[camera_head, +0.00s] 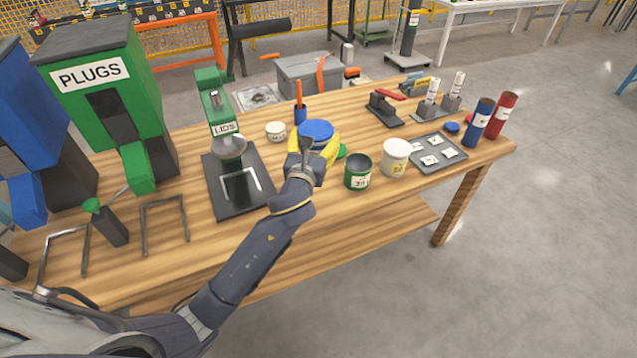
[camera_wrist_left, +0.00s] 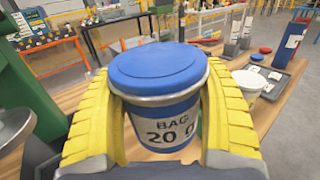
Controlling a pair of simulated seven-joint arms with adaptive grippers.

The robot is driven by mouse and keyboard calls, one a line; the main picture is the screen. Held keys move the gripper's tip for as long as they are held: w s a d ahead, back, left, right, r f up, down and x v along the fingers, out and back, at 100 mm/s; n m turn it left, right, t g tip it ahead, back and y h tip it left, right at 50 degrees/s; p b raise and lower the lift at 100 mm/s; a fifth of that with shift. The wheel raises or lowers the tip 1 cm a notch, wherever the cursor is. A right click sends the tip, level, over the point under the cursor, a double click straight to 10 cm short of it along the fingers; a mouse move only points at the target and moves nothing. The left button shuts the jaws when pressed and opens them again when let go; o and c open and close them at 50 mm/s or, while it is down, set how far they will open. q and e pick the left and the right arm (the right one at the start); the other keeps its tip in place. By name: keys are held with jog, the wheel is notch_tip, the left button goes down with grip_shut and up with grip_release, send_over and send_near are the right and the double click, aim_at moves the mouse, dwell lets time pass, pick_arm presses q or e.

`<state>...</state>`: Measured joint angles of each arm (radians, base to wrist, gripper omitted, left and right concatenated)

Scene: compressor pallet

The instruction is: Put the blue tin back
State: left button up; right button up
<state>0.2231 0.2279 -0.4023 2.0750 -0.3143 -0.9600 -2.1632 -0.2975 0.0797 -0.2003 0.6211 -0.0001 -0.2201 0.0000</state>
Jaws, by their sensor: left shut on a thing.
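My right gripper is not in view.
A small white jar (camera_head: 276,132) and blue cup (camera_head: 300,115) are close behind-left. A grey tray (camera_head: 446,160) and blue and red cylinders (camera_head: 478,122) are at right.

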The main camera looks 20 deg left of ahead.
pick_arm(q)
notch_tip(320, 180, down, 15)
jog(key=shift+f, duration=0.2)
dwell(0.5)
jog(key=shift+f, duration=0.1)
jog(key=o, duration=1.3)
jog(key=shift+o, duration=0.2)
jog(key=s, duration=1.2)
jog(key=shift+d, duration=0.4)
